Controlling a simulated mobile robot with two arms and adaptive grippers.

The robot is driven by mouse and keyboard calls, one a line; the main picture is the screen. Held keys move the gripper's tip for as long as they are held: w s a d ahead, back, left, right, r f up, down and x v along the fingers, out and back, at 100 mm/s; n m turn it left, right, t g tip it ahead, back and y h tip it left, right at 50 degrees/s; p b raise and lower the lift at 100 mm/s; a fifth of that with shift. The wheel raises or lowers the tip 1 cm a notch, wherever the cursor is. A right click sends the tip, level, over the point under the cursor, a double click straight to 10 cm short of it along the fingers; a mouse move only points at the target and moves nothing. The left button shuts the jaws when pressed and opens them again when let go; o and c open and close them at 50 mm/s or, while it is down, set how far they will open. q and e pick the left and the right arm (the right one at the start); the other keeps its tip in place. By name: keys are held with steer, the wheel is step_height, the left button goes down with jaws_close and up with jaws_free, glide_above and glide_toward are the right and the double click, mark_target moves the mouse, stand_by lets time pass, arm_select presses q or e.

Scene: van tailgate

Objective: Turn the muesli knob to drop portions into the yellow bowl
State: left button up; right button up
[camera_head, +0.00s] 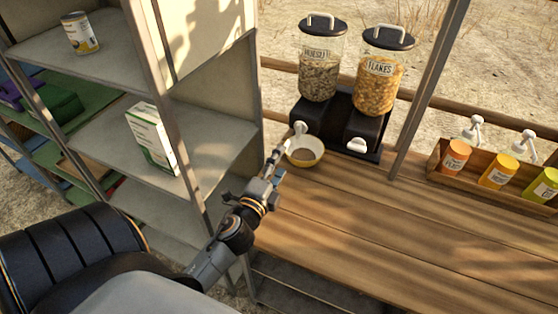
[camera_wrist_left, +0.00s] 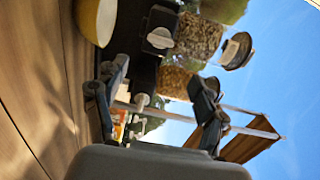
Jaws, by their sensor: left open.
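The muesli dispenser (camera_head: 318,78) stands at the back of the wooden counter on a black base and holds a grey-brown mix. Its pale knob (camera_head: 299,128) shows at the front of the base; in the left wrist view the knob (camera_wrist_left: 160,38) lies ahead of the fingers. The yellow bowl (camera_head: 314,160) stands upright below the knob; something brownish shows inside, but I cannot tell what. It also shows in the left wrist view (camera_wrist_left: 95,20). My left gripper (camera_head: 281,163) is open and empty, left of the bowl and short of the knob. My right gripper is out of view.
A flakes dispenser (camera_head: 380,85) with its own white knob (camera_head: 357,145) stands right of the muesli. A wooden crate (camera_head: 500,181) with several sauce bottles is farther right. A grey shelf (camera_head: 87,145) holding a box (camera_head: 152,138) and a can (camera_head: 79,33) stands left. The front counter (camera_head: 390,240) is clear.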

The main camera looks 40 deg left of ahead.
mark_target(298, 127)
arm_select(q)
steer(key=c, duration=0.4)
steer(key=shift+s+n, duration=0.1)
steer(key=shift+n, duration=0.7)
steer(key=shift+c, duration=1.2)
steer(key=w+a+n+p, duration=0.1)
steer(key=w+n, duration=0.2)
steer(key=n, duration=0.2)
steer(key=w+a+r+n+p, duration=0.1)
steer(key=w+n, duration=0.3)
steer(key=n, duration=0.2)
steer(key=w+r+n+p, duration=0.1)
steer(key=w+n, duration=0.2)
steer(key=n, duration=0.2)
steer(key=shift+w+a+n, duration=0.3)
steer(key=shift+w+a, duration=0.05)
steer(key=shift+a, duration=0.05)
steer(key=shift+w+a+p, duration=0.15)
steer(key=shift+w+p, duration=0.15)
steer(key=shift+w, duration=0.3)
jaws_close()
